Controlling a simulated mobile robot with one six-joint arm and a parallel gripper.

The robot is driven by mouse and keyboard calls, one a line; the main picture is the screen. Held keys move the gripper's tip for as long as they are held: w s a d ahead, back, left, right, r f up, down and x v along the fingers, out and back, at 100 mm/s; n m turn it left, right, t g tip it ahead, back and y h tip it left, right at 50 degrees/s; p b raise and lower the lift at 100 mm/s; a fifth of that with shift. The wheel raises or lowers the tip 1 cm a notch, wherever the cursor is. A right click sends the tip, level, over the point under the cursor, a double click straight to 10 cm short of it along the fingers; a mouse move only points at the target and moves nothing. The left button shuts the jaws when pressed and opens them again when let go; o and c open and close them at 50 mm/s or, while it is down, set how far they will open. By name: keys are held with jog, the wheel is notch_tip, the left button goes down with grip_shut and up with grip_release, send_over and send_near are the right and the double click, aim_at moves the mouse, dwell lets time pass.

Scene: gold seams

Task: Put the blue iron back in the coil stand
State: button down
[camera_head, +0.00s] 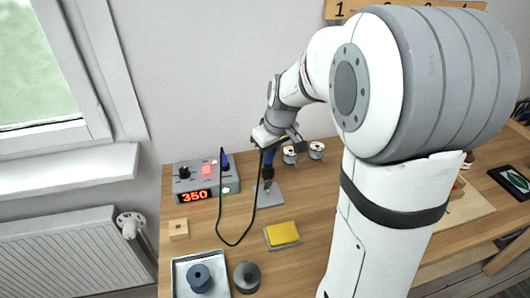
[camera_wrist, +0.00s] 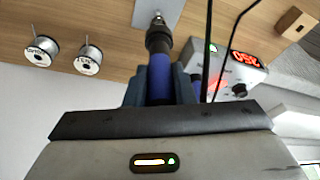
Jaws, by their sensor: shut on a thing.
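My gripper (camera_head: 268,150) is shut on the blue iron (camera_head: 268,159) and holds it upright, tip end down. In the wrist view the iron's blue handle (camera_wrist: 160,78) sits between the fingers, with a dark collar beyond it. Below it is a grey plate (camera_head: 272,198), which appears to be the base of the coil stand; it also shows at the top of the wrist view (camera_wrist: 172,12). The iron's lower end is over this plate. The tip and coil are too small to separate, so I cannot tell whether the tip is inside the coil.
The soldering station (camera_head: 226,186) reading 350 stands left, with a black cord (camera_head: 221,215) looping up to the iron. Two wire spools (camera_head: 316,150) stand behind right. A yellow sponge (camera_head: 283,233), wooden block (camera_head: 178,229) and white tray (camera_head: 180,264) lie nearer.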

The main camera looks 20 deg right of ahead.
jog(key=c, duration=1.1)
grip_release()
jog(key=shift+c, duration=0.2)
jog(key=shift+o, duration=0.5)
jog(key=o, duration=0.4)
jog(key=shift+r, duration=0.1)
jog(key=shift+r+p, duration=2.35)
jog(key=shift+r, duration=1.1)
jog(key=shift+s+f, duration=0.1)
jog(key=shift+s, duration=0.05)
